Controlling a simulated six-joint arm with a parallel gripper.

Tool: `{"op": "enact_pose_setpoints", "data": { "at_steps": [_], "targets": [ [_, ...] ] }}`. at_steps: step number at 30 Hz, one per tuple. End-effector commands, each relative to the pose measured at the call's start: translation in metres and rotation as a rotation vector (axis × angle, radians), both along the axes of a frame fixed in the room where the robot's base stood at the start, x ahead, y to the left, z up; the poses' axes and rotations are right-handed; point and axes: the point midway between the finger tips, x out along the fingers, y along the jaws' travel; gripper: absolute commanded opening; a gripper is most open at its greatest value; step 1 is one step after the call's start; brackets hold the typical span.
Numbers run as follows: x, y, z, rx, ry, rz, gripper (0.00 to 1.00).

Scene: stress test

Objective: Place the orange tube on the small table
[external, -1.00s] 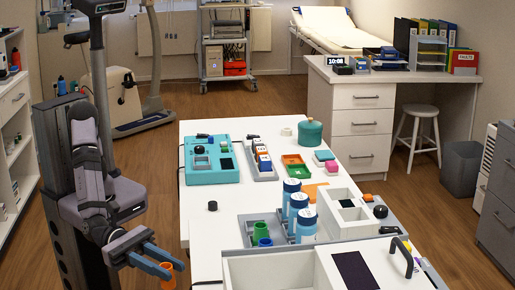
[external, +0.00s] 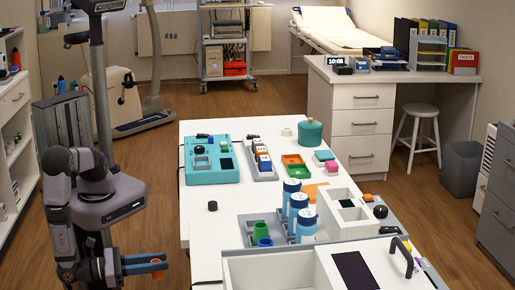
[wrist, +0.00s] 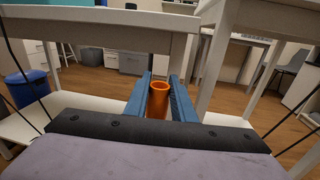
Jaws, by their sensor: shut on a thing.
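The orange tube (wrist: 157,100) is upright between the two blue fingers of my gripper (wrist: 160,95) in the wrist view, with its open mouth showing. In the external view my gripper (external: 158,263) is low at the left of the long white table, shut on the tube (external: 158,266), of which only a small part shows beside the fingers. The tube hangs clear of the table's left edge. Which surface is the small table, I cannot tell from these frames.
In the wrist view, white table legs (wrist: 215,75) and a tabletop edge (wrist: 100,18) stand close ahead. A blue bin (wrist: 27,85) is at the left.

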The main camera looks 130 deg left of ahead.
Motion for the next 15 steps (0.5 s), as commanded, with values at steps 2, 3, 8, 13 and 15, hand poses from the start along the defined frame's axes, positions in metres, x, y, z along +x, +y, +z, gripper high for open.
{"op": "enact_pose_setpoints", "data": {
  "at_steps": [2, 3, 8, 13, 15],
  "targets": [
    [-0.0055, 0.0024, 0.0001, 0.001, 0.000, 0.016, 0.00],
    [-0.0070, 0.0032, 0.0000, 0.000, 0.001, 0.021, 0.00],
    [-0.0083, 0.0039, -0.0002, 0.001, 0.001, 0.026, 0.00],
    [-0.0080, 0.0038, 0.0002, 0.000, 0.001, 0.025, 0.00],
    [-0.0079, 0.0037, 0.0021, -0.001, 0.001, 0.025, 0.00]
  ]
}}
